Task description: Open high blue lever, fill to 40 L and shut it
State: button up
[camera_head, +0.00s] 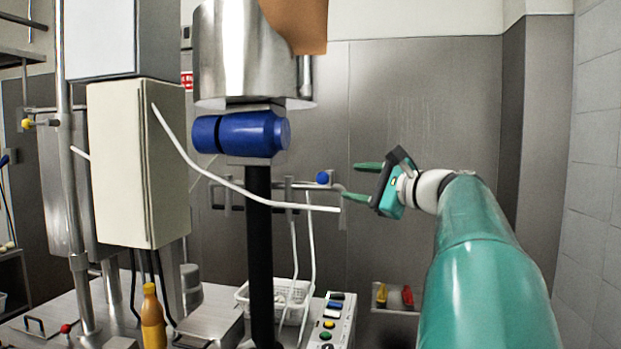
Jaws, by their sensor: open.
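A small blue ball knob (323,178) sits at the end of a grey metal fitting in the middle of the view. It looks like the blue lever's handle, but its exact position cannot be read. My gripper (349,181) is just right of the knob, with its green fingers apart and pointing left. Nothing shows between the fingers. I cannot tell their distance in depth. A large blue cylinder (252,133) lies sideways below a shiny steel tank (240,55). No litre reading is legible.
A white bent tube (225,181) runs across to near the lower finger. A white perforated basket (241,294), a button panel (333,322) and an orange bottle (153,318) stand below. A cream cabinet (135,165) is at left.

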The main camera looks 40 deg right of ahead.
aim_at(324, 179)
jog(key=w, duration=1.2)
jog(key=shift+w+a+f, duration=0.1)
jog(key=shift+w+a, duration=0.15)
jog(key=shift+a, duration=0.15)
grip_shut()
